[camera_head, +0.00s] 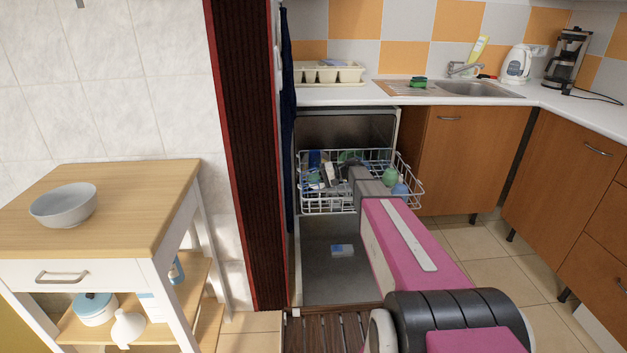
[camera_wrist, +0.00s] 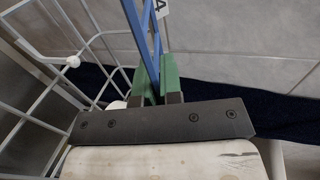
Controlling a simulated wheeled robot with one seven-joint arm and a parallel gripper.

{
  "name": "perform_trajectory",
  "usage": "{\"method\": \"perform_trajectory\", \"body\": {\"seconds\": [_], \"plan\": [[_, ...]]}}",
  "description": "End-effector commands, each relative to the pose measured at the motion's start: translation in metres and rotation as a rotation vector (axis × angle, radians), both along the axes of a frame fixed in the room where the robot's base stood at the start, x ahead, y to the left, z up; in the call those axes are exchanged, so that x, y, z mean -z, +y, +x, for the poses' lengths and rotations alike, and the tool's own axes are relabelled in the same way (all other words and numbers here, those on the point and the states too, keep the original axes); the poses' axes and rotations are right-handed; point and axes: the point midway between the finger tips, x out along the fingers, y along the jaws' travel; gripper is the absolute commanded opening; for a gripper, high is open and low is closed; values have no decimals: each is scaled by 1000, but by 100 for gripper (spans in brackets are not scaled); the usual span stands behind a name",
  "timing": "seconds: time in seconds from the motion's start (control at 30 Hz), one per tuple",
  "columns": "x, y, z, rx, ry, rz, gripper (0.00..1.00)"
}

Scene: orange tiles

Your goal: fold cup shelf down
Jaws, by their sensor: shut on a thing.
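The cup shelf (camera_wrist: 150,35) shows in the wrist view as a thin blue lattice standing steeply between my fingertips. My gripper (camera_wrist: 158,80), with green finger pads, is shut on its lower visible part. In the head view my arm reaches into the pulled-out upper dish rack (camera_head: 330,207), and a small blue part of the cup shelf (camera_head: 314,159) seems to show at the rack's left side. The fingertips are hard to make out there among the dishes. White rack wires (camera_wrist: 75,60) run left of my gripper in the wrist view.
The open dishwasher (camera_head: 345,128) stands under the counter, with a small box (camera_head: 342,250) below the rack. Green and blue items (camera_head: 390,177) sit at the rack's right. A dark red panel (camera_head: 245,150) and a wooden cart (camera_head: 110,200) stand left.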

Motion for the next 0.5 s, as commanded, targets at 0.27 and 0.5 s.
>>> {"method": "perform_trajectory", "body": {"seconds": [0.27, 0.5], "plan": [[0, 0, -1, -3, 1, 3, 0], [0, 0, 0, -3, 1, 3, 32]]}}
